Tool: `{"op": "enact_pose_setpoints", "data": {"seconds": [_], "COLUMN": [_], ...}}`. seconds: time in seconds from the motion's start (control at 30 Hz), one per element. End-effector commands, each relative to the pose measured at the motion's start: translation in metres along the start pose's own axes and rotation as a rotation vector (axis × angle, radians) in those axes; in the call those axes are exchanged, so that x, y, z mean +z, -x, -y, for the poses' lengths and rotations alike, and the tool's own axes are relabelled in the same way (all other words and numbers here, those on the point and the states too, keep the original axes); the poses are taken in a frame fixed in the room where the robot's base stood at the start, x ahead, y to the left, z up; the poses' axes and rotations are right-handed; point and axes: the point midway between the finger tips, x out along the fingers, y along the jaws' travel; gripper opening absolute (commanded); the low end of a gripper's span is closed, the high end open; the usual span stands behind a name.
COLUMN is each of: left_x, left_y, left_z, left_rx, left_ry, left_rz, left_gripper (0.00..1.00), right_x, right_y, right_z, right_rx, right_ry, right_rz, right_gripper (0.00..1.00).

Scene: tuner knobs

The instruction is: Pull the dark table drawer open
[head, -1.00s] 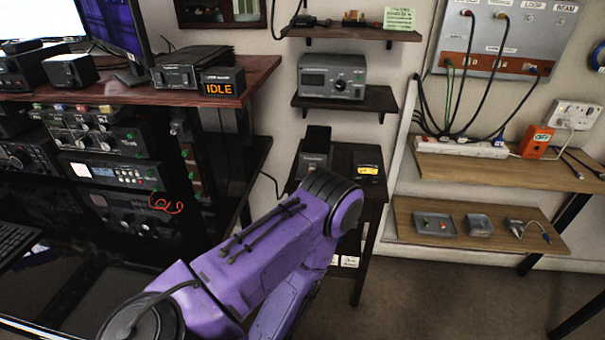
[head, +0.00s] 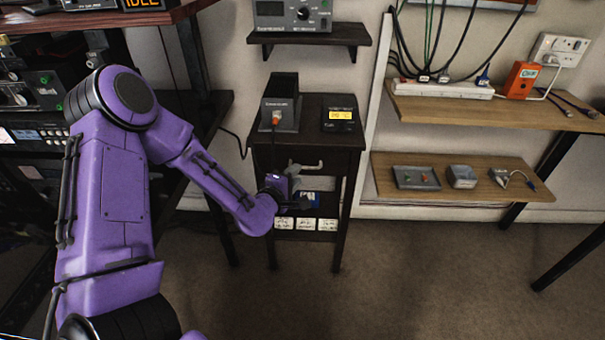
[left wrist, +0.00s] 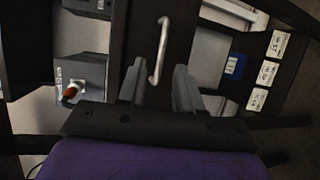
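The small dark table (head: 350,139) stands against the wall in the middle of the head view. Its dark drawer front (head: 337,160) looks flush with the table's front and carries a pale metal bar handle (head: 308,166). My left gripper (head: 292,175) is just in front of the drawer, by the handle's left end, and partly hidden by its own wrist. In the left wrist view the two grey fingers (left wrist: 157,85) are apart, and the handle (left wrist: 161,48) lies in line with the gap between them. The fingers look empty. My right gripper is not in view.
On the tabletop stand a grey box (head: 281,108) with an orange-red plug and a dark device with a yellow display (head: 340,116). A lower shelf holds a blue item (head: 308,199) and white-labelled boxes (head: 306,224). Wooden shelves (head: 480,176) are at right; floor in front is clear.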

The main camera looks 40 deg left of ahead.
Motion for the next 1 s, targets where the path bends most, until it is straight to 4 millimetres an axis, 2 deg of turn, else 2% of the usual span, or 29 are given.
{"op": "enact_pose_setpoints", "data": {"seconds": [0.1,0.23,0.57,0.67,0.7,1.0], "left_x": [0.0,0.0,0.001,0.001,0.001,0.002], "left_y": [-0.025,-0.043,-0.05,-0.05,-0.05,-0.05], "left_z": [0.002,0.002,0.001,0.001,0.001,0.001], "left_rx": [-0.001,-0.001,-0.003,-0.003,-0.003,-0.003], "left_ry": [-0.003,-0.004,-0.003,-0.003,-0.003,-0.003], "left_rz": [-0.001,0.0,0.001,0.001,0.001,0.002], "left_gripper": [0.35,0.35,0.35,0.05,0.0,0.0], "right_x": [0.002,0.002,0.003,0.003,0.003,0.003], "right_y": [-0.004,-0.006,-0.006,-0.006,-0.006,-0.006], "right_z": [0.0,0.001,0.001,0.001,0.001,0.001], "right_rx": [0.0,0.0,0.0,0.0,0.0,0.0], "right_ry": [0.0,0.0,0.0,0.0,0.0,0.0], "right_rz": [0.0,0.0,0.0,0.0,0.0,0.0], "right_gripper": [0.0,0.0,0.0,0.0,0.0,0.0]}}
